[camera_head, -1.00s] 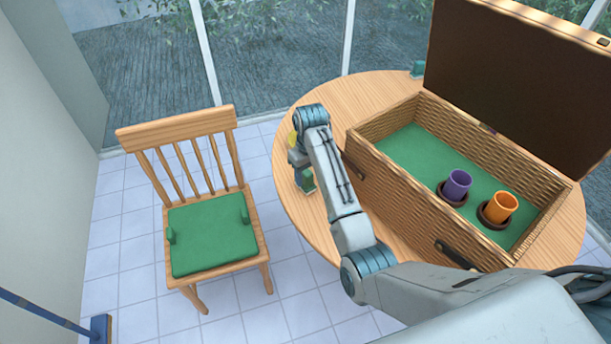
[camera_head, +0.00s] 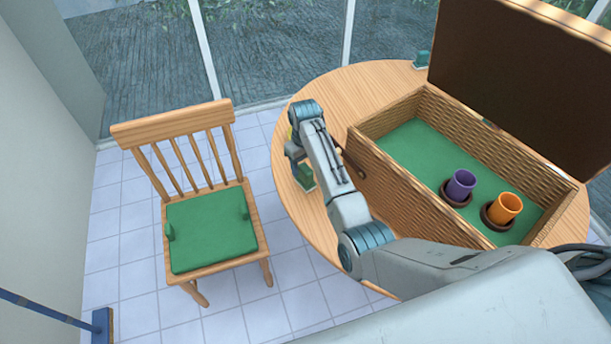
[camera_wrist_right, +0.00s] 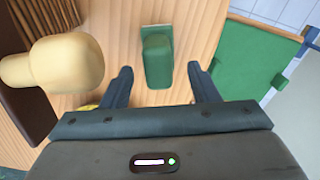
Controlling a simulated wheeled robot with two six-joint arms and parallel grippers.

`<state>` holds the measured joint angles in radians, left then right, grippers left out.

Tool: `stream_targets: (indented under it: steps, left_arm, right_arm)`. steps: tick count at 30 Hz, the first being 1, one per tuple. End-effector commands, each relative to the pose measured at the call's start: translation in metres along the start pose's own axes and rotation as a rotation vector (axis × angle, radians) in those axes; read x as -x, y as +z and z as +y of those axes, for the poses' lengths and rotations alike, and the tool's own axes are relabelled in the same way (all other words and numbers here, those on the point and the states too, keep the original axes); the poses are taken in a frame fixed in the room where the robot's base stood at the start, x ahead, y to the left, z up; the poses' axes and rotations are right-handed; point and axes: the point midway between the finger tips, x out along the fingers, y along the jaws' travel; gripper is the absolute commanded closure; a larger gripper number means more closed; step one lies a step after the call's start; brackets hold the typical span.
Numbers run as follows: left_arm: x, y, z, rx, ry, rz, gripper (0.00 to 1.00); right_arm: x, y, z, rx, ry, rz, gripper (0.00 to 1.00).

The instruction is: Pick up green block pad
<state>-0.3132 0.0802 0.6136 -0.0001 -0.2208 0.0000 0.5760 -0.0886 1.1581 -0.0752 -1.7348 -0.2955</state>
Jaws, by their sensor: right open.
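The green block pad, a green block on a flat green base, stands on the round table's left part. In the head view (camera_head: 306,179) it is partly hidden by my right gripper (camera_head: 297,157). In the right wrist view the block pad (camera_wrist_right: 157,62) lies just beyond and between the fingertips of my right gripper (camera_wrist_right: 160,76). The gripper is open and empty, with a finger to each side of the block and gaps visible. Whether the fingertips are at the block's height is unclear. My left gripper is not in view.
A pale wooden knob-like piece (camera_wrist_right: 65,65) stands close left of the right gripper. A yellow item (camera_wrist_right: 88,107) is partly hidden by a finger. The wicker crate (camera_head: 445,190) holds a purple cup (camera_head: 461,185) and an orange cup (camera_head: 506,207). A green-cushioned chair (camera_head: 210,230) stands left.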

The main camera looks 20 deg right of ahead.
Motion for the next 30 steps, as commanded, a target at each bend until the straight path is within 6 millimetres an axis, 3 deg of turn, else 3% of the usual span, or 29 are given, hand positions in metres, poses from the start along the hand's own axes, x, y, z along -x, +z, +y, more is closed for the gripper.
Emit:
stream_targets:
  steps: [9,18,25,30]
  left_arm:
    - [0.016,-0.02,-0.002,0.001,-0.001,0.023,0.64]
    - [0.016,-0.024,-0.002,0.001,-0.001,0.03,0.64]
    - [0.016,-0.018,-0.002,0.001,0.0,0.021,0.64]
    - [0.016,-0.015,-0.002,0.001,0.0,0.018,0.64]
  right_arm:
    - [-0.042,0.002,0.002,0.0,0.0,-0.003,0.45]
    - [-0.048,0.001,0.002,-0.001,0.0,0.0,0.45]
    - [-0.048,0.002,0.002,-0.001,0.0,0.0,0.89]
    - [-0.048,0.001,0.002,-0.001,0.0,0.0,0.9]
